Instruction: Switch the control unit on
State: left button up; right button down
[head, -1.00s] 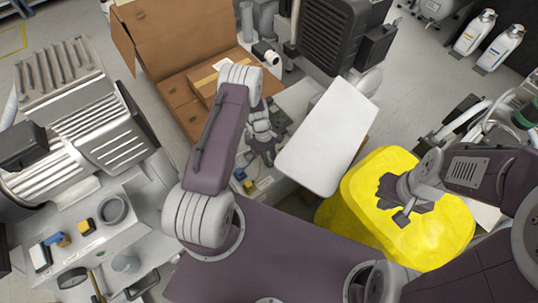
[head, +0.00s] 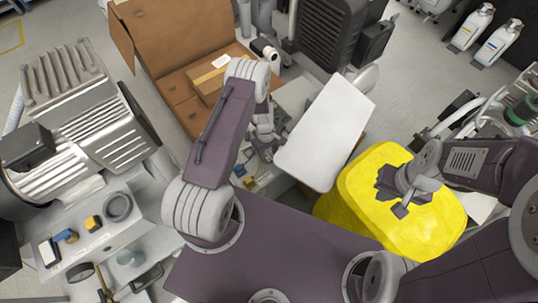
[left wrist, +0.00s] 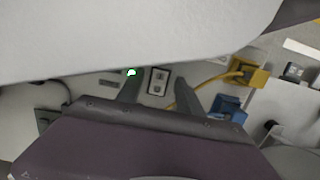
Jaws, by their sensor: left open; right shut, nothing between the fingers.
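In the left wrist view, the control unit (left wrist: 211,72) shows as a pale panel. A small dark-framed rectangular switch (left wrist: 158,82) lies on it, seen between the fingers of my left gripper (left wrist: 159,77). That gripper is open, with nothing between its fingers; whether it touches the panel I cannot tell. A bright green-white spot (left wrist: 131,72) shows at the left fingertip. In the head view, my left gripper (head: 267,146) is beside the white slab (head: 324,133), and the switch cannot be made out.
A pale surface fills the top of the left wrist view, close to the fingers. A yellow plug (left wrist: 249,73) and a blue connector (left wrist: 228,105) sit right of the switch. In the head view, an open cardboard box (head: 180,45) stands behind and a ribbed compressor (head: 90,110) at left.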

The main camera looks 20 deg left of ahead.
pick_arm(q)
notch_tip(320, 180, up, 8)
jog(key=a+p, duration=0.1)
jog(key=p, duration=0.2)
jog(key=shift+w+r, duration=0.25)
jog(key=w+r+t, duration=0.1)
jog(key=w+r, duration=0.3)
notch_tip(320, 180, up, 18)
jog(key=m+t, duration=0.2)
jog(key=m, duration=0.2)
send_over(267, 156)
jog(key=w+d, duration=0.2)
jog(key=d, duration=0.2)
jog(key=s+a+r+m+g+y, duration=0.1)
jog(key=s+m, duration=0.6)
jog(key=s, duration=1)
notch_tip(267, 156, up, 24)
jog(key=w+p, duration=0.1)
jog(key=p, duration=2.3)
jog(key=shift+r+m, duration=0.25)
jog(key=shift+m, duration=0.15)
